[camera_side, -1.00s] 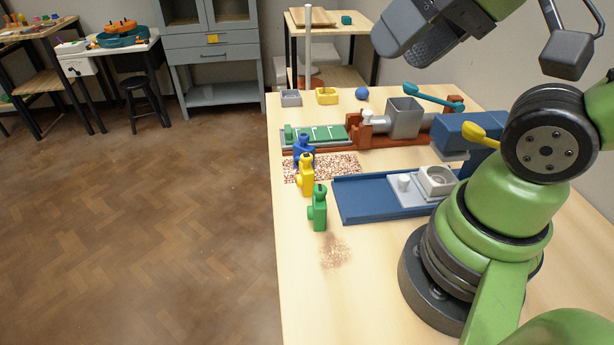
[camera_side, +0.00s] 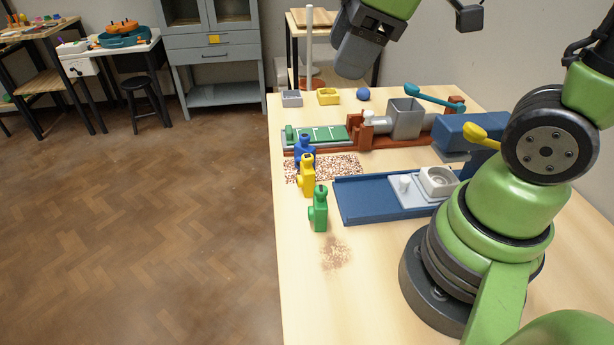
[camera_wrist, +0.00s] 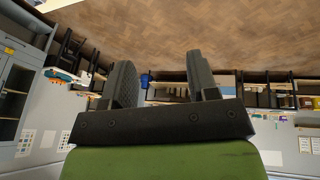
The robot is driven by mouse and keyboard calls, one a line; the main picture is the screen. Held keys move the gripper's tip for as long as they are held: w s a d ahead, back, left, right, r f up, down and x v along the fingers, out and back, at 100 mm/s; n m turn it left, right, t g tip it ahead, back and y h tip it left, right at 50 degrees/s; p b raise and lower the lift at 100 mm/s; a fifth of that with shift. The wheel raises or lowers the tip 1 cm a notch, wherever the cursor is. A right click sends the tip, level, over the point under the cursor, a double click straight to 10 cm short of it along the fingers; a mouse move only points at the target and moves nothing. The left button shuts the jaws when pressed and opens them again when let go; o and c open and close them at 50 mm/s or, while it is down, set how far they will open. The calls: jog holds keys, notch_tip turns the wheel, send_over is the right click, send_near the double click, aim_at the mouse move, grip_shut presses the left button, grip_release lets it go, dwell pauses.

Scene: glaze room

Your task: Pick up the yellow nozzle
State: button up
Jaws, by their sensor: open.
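In the side view, a yellow bottle-shaped piece (camera_side: 307,178), which I take for the yellow nozzle, stands upright on the pale table near its left edge. A similar blue piece (camera_side: 304,151) stands just behind it and a green one (camera_side: 318,210) in front. My gripper (camera_side: 350,69) hangs high above the back of the table, well apart from the yellow piece. In the wrist view, the fingers of my gripper (camera_wrist: 160,70) are spread wide with nothing between them. The wrist view shows floor and furniture, not the yellow piece.
A blue tray (camera_side: 365,208) with a grey press plate lies right of the pieces. A red-brown stand with a grey hopper (camera_side: 404,119) stands behind, beside a green slatted plate (camera_side: 322,134). A small yellow box (camera_side: 328,96) and blue ball (camera_side: 363,94) sit at the back.

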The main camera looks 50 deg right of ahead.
jog(key=w+d+f+n+g, duration=0.2)
jog(key=w+f+n, duration=0.4)
jog(key=n, duration=0.4)
jog(key=n+g+h, duration=0.1)
jog(key=n+g, duration=0.1)
jog(key=n, duration=0.8)
send_over(308, 156)
notch_tip(308, 156, down, 8)
jog(key=shift+a+f, duration=0.1)
jog(key=shift+f, duration=0.1)
notch_tip(308, 156, down, 10)
jog(key=shift+f, duration=0.1)
jog(key=shift+c, duration=0.2)
grip_shut()
